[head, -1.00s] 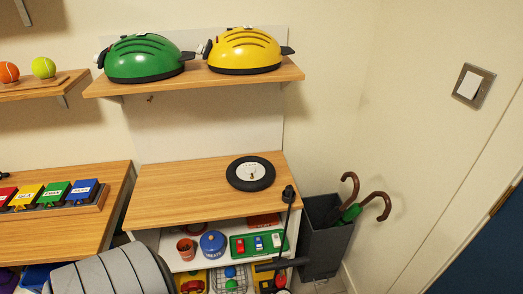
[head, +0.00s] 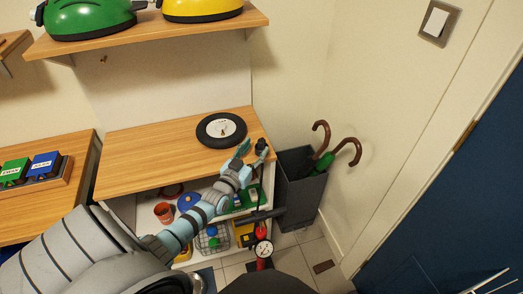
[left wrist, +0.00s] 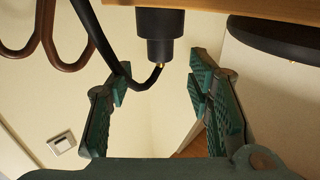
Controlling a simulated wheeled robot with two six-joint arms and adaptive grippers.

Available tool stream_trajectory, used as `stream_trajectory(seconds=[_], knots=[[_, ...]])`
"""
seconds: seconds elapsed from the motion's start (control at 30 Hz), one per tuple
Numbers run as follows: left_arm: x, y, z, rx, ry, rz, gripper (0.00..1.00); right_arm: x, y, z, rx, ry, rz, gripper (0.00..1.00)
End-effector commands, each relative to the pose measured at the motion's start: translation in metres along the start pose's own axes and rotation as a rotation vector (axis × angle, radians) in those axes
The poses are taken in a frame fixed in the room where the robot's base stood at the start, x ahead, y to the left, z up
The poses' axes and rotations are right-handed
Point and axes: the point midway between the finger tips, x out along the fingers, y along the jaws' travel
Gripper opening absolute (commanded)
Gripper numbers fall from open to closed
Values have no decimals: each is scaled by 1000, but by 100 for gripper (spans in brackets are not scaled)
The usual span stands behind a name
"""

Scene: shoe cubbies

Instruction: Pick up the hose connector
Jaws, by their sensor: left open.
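The hose connector is a short black cylinder with a small brass tip. In the left wrist view the hose connector (left wrist: 160,30) sits at the top middle, with a thin black hose curving beside it. In the head view the connector (head: 262,146) is at the right front corner of the wooden shelf top. My left gripper (head: 249,151) is right beside it. In the left wrist view my gripper (left wrist: 158,80) has its green fingers spread, the connector's end between and just beyond the tips, apparently untouched. My right gripper is not in view.
A black wheel (head: 221,130) lies on the wooden shelf top (head: 150,145), close to the connector. A pump gauge (head: 263,249) stands below. A dark bin (head: 300,190) with umbrellas is at the right. A higher shelf (head: 150,34) holds green and yellow objects.

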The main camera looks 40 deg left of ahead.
Motion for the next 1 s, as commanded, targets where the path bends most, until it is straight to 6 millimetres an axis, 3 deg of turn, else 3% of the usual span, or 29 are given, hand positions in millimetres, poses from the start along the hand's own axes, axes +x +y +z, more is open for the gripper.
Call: stream_trajectory(seconds=[0.27, 0.5, 0.8, 1.0], knots=[[48, 0, 4, -1, 1, 0, 47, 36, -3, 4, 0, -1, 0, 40], [52, 0, -2, 0, -2, 1, 47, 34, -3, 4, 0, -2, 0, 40], [52, 0, -1, 0, -2, 0, 0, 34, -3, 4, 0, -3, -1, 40], [52, 0, -1, 0, -2, 1, 0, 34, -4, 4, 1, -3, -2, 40]])
